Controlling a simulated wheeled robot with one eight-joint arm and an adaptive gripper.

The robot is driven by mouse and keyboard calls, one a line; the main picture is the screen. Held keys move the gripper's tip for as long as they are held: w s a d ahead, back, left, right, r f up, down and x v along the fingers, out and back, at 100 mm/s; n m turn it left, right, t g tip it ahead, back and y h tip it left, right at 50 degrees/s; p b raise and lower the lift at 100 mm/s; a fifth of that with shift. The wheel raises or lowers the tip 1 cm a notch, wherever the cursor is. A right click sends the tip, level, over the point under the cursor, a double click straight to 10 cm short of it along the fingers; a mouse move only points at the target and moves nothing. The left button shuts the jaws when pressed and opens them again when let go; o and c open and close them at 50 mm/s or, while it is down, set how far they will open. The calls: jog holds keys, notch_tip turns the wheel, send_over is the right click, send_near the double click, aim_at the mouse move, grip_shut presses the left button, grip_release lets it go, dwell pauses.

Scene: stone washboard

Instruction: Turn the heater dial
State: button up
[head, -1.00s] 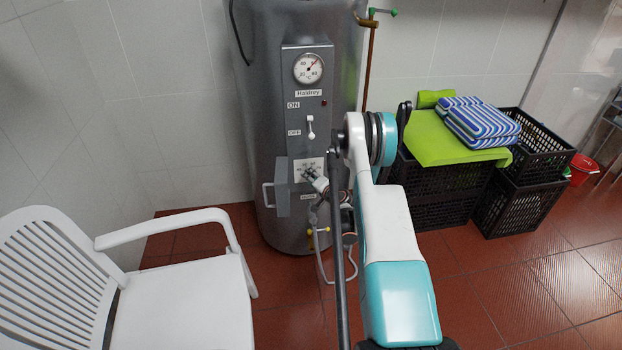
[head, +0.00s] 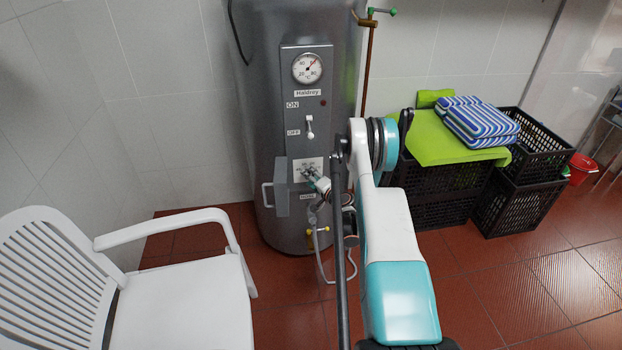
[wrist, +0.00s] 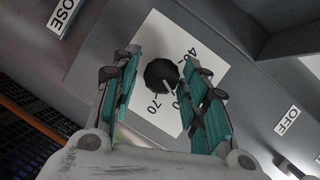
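The heater dial (wrist: 161,75) is a round black knob with a white pointer mark, on a white square plate with numbers such as 40 and 70. In the wrist view it lies between the two teal fingers of my gripper (wrist: 161,60), one on each side. Light gaps show between the knob and the fingers, so they do not look closed on it; depth is hard to judge. In the head view my gripper (head: 311,176) is at the white dial plate (head: 301,164) on the grey heater (head: 268,110) and hides most of the dial.
Above the dial are a white lever switch (head: 310,127) and a round gauge (head: 308,68). A grey box with a handle (head: 280,187) juts out left of the dial. A white chair (head: 180,285) stands at left, black crates (head: 440,195) at right. A pipe and hose hang below.

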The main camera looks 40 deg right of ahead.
dwell(0.3)
jog(key=o, duration=0.4)
notch_tip(320, 180, up, 7)
jog(key=shift+w+d+f, duration=0.1)
jog(key=shift+w, duration=0.05)
jog(key=shift+a+r, duration=0.4)
jog(key=shift+r, duration=0.45)
jog(key=c, duration=0.4)
jog(key=shift+d+r, duration=0.1)
jog(key=shift+r, duration=0.15)
jog(key=shift+d+r, duration=0.15)
jog(key=shift+r, duration=0.4)
